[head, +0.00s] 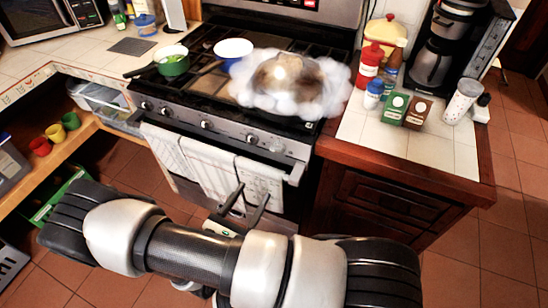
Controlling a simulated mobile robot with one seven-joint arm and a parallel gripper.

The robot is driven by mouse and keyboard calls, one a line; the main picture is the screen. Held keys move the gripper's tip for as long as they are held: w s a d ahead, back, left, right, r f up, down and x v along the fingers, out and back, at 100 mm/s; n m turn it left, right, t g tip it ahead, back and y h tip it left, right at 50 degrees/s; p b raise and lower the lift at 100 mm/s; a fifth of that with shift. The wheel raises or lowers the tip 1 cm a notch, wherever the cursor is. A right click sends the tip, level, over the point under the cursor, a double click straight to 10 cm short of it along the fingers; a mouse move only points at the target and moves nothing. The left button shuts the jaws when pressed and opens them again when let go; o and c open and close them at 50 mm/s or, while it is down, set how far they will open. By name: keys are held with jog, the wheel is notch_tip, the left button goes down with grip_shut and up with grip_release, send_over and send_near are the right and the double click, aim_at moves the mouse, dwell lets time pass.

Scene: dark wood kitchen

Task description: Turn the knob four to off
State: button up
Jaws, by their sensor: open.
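The stove's front panel (225,133) carries a row of several round knobs, such as one on the left (164,112), one in the middle (206,125) and one farther right (250,139). No numbers can be read, so I cannot tell which is knob four or how the knobs are turned. A lidded pot (288,76) on the right side of the cooktop is wrapped in thick white steam. My gripper (254,191) is open and empty, its two dark fingers pointing up toward the stove front, below the knobs and in front of the towels, apart from the panel.
Light towels (207,170) hang on the oven handle (296,172). A green pot (172,61) and a blue-and-white pot (233,49) stand on the cooktop. Bottles, boxes and a coffee maker (440,45) crowd the right counter (455,150). Open shelves (45,170) stand at left.

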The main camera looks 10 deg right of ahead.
jog(key=p, duration=0.1)
send_near(278, 149)
jog(key=shift+n+t, duration=0.3)
jog(key=x, duration=0.2)
jog(key=f+x, duration=0.1)
jog(key=x, duration=0.4)
jog(key=shift+w+d+f, duration=0.15)
jog(key=shift+w+d, duration=0.05)
jog(key=shift+w, duration=0.05)
jog(key=c, duration=1)
